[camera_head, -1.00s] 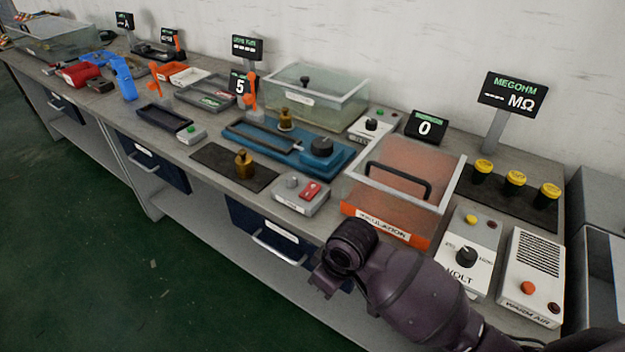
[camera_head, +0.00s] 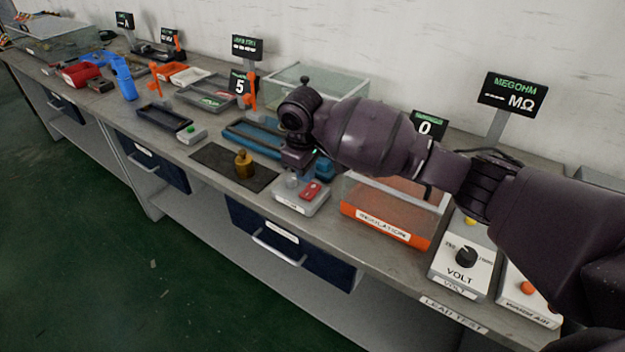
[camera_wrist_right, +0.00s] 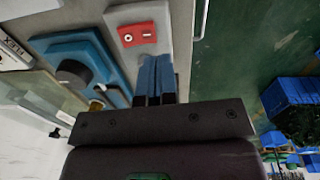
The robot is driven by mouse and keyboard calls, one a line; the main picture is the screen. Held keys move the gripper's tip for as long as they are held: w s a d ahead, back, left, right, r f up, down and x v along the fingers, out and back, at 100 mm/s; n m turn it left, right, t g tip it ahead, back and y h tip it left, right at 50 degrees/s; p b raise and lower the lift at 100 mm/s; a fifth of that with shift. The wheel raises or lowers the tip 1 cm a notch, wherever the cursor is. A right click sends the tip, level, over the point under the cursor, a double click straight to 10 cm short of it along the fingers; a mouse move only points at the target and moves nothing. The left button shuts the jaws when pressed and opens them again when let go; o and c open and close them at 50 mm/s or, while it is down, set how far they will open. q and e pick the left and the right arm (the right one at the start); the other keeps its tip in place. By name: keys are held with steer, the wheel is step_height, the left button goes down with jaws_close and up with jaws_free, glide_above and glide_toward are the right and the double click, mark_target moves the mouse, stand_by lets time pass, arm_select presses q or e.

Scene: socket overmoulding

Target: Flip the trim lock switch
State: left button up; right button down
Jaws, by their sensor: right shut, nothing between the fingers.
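A small grey-white box (camera_head: 298,204) near the bench's front edge carries a red rocker switch (camera_head: 311,190) and a small grey knob or lever to its left. The box's label is too small to read. The red rocker, with white marks, also shows in the right wrist view (camera_wrist_right: 136,34). My right gripper (camera_head: 292,179) points down just above the left part of this box, beside the red rocker. In the right wrist view its blue-grey fingers (camera_wrist_right: 155,62) are together and empty, over the box; they hide the grey knob. Whether they touch it I cannot tell. My left gripper is not in view.
A blue fixture (camera_head: 252,138) stands right behind the box, partly hidden by my right arm. A brass piece (camera_head: 244,164) on a dark mat is to the left. An orange-based clear INSULATION box (camera_head: 385,222) is to the right, under my arm.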

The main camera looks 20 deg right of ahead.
step_height(320, 180, up, 6)
glide_above(313, 186)
steer(key=s+a, duration=0.2)
steer(key=shift+w+d+m+h, duration=0.15)
steer(key=shift+w+m+h, duration=0.1)
steer(key=shift+m+h, duration=0.05)
steer(key=shift+f, duration=0.1)
steer(key=f+b, duration=0.1)
steer(key=f, duration=0.3)
steer(key=d+f+b, duration=0.1)
steer(key=f, duration=0.3)
steer(key=w+f+b, duration=0.1)
steer(key=f, duration=0.3)
steer(key=shift+d+f, duration=0.2)
steer(key=shift+f, duration=0.05)
steer(key=shift+w+d+f, duration=0.1)
steer(key=shift+f, duration=0.5)
